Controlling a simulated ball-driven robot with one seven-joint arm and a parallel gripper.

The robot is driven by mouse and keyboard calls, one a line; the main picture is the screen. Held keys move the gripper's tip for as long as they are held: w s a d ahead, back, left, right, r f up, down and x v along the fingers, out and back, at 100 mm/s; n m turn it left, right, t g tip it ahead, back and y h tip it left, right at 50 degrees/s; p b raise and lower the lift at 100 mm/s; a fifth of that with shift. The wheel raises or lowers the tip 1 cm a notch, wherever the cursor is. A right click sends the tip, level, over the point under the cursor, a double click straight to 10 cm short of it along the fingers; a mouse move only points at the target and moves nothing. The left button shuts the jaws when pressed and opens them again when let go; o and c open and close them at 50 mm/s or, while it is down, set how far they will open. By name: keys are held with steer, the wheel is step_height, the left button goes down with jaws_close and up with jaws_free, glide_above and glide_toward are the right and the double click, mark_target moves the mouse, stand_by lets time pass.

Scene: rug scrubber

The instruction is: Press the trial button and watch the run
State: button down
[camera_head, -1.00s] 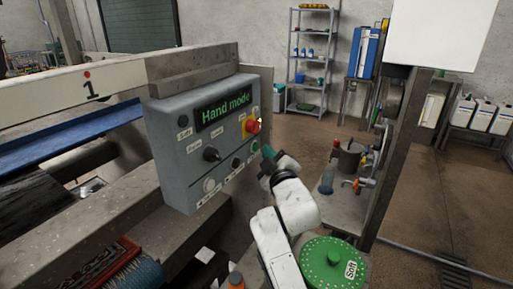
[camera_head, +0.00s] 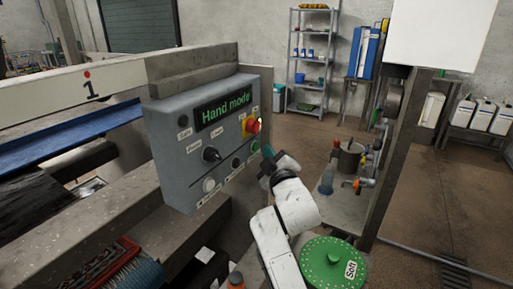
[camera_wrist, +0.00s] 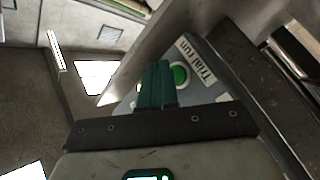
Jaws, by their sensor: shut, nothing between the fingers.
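The grey control box (camera_head: 176,160) is fixed to the machine frame, and its display (camera_head: 222,110) reads "Hand mode". In the head view a green button (camera_head: 254,146) sits on its right side, below a red button on a yellow plate (camera_head: 251,126). In the wrist view a green button (camera_wrist: 180,76) in a pale ring sits beside the label "Trial run" (camera_wrist: 196,60). My gripper (camera_head: 266,152) is shut and empty, just right of the green button in the head view. In the wrist view the green fingers (camera_wrist: 156,82) are beside the button; I cannot tell whether they touch it.
A metal stand with bottles and a pot (camera_head: 345,200) is to the right. The floor behind is open.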

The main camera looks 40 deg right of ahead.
steer(key=shift+w, duration=0.1)
steer(key=shift+w+a, duration=0.15)
steer(key=shift+w, duration=0.15)
